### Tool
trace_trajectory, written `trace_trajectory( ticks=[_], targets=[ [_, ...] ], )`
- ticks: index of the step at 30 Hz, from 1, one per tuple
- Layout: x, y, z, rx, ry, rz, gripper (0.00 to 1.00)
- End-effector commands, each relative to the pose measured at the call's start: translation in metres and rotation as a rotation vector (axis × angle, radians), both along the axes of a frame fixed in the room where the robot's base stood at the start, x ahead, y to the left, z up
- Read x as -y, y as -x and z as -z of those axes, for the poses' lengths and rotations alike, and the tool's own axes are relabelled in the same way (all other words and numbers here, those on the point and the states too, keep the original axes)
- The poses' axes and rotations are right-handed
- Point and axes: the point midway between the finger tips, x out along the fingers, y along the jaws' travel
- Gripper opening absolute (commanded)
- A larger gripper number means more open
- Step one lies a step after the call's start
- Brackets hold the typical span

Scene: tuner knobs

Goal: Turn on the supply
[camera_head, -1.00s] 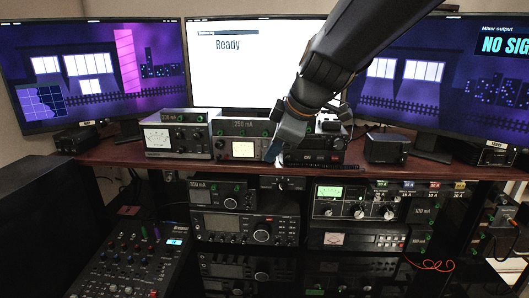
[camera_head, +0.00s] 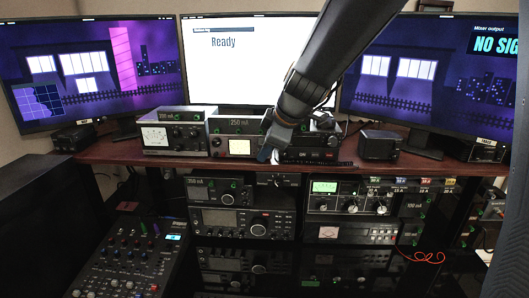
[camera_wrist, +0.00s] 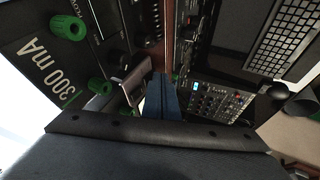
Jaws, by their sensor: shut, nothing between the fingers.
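My gripper (camera_head: 266,153) is shut and empty, its blue fingertips at the left front of a black unit (camera_head: 318,155) on the wooden shelf. In the wrist view, the closed blue fingers (camera_wrist: 163,97) point beside a grey metal lever-like part (camera_wrist: 132,76) on a dark front panel. I cannot tell whether they touch it. That panel carries a "300 mA" label (camera_wrist: 38,78) and green terminals (camera_wrist: 68,27). Just left of my gripper in the head view is a unit with a lit meter (camera_head: 239,147) and a "250 mA" label. No label reading "supply" is legible, and my arm hides part of the black unit.
A second metered unit (camera_head: 155,137) stands on the shelf at left, and a small black box (camera_head: 379,144) at right. Racked radio gear (camera_head: 243,222) sits below the shelf. A mixer (camera_head: 125,262) is at lower left. Monitors (camera_head: 250,65) stand behind.

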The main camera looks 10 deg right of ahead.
Motion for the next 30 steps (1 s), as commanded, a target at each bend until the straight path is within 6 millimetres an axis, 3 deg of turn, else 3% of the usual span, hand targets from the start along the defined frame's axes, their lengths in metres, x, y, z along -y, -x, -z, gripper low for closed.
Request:
trace_trajectory(
  ticks=[8, 30],
  targets=[
    [0.001, -0.005, 0.005, 0.002, 0.000, -0.001, 0.00],
    [0.001, -0.004, -0.015, 0.002, 0.000, 0.000, 0.00]
  ],
)
